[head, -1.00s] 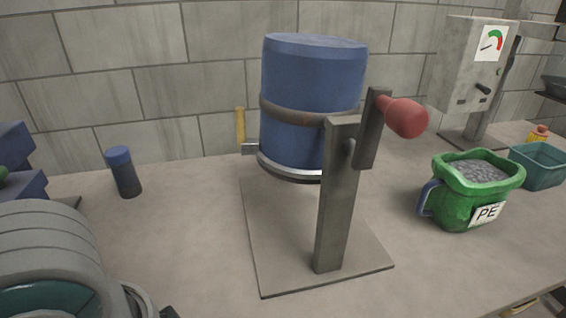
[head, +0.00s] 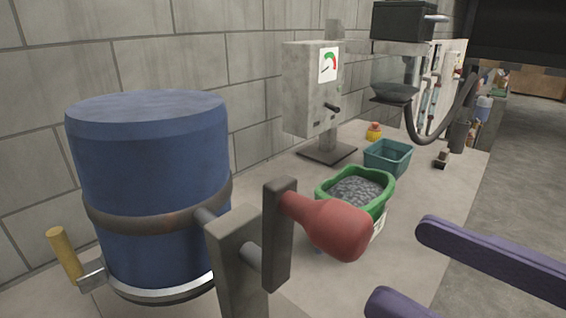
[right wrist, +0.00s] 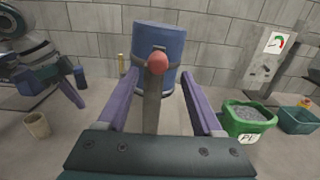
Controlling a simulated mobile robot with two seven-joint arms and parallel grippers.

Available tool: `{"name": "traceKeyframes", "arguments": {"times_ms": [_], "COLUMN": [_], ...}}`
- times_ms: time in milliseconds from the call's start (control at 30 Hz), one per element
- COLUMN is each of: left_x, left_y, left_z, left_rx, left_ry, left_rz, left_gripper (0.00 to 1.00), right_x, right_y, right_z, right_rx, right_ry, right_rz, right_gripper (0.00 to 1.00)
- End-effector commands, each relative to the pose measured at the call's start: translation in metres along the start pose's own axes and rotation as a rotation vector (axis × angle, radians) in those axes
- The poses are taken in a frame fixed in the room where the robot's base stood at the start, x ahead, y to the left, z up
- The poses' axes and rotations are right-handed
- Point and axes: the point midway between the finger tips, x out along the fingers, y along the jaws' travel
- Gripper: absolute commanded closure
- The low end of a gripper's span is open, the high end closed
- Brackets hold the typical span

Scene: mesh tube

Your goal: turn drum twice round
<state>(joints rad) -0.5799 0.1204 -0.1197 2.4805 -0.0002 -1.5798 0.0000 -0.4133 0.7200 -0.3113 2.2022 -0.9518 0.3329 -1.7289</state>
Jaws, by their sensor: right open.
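The blue drum (head: 150,160) hangs upright on a grey post stand (head: 238,255), with a brown band around its middle. A crank arm (head: 279,225) with a red knob handle (head: 335,228) sits on the near side of the post. My right gripper (head: 400,265) is at the lower right of the head view, open and apart from the handle. In the right wrist view the drum (right wrist: 160,45) and red knob (right wrist: 157,63) appear between the open purple fingers (right wrist: 155,80), beyond them. My left gripper is not in the head view.
A green tub of grey pellets (head: 325,187), a teal bin (head: 388,158) and a gauge box (head: 310,90) stand on the bench to the right. A yellow-handled lever (head: 65,254) sticks out at the drum's lower left. A block wall stands behind.

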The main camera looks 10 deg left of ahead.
Motion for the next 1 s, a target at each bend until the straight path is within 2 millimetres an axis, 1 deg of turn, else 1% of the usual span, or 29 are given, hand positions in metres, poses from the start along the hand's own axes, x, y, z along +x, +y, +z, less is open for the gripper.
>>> {"name": "traceKeyframes", "arguments": {"times_ms": [167,400,500,600,767,1000], "left_x": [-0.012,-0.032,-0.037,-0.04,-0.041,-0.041], "left_y": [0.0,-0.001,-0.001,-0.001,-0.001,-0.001], "left_z": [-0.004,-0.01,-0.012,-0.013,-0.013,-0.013], "left_rx": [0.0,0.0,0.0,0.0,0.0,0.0], "left_ry": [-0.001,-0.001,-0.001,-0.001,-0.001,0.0], "left_rz": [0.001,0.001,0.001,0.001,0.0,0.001], "left_gripper": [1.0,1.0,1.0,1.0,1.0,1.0], "right_x": [0.017,0.061,0.077,0.089,0.097,0.098], "right_y": [-0.001,-0.001,0.0,-0.001,0.0,0.0], "right_z": [0.005,0.006,0.005,0.003,0.001,0.0], "right_rx": [-0.001,0.0,-0.002,0.0,0.001,0.0], "right_ry": [-0.004,-0.005,-0.003,-0.002,0.0,0.0], "right_rz": [-0.002,-0.001,0.0,-0.002,-0.001,0.0], "right_gripper": [0.33,0.33,0.33,0.33,0.33,0.33]}}
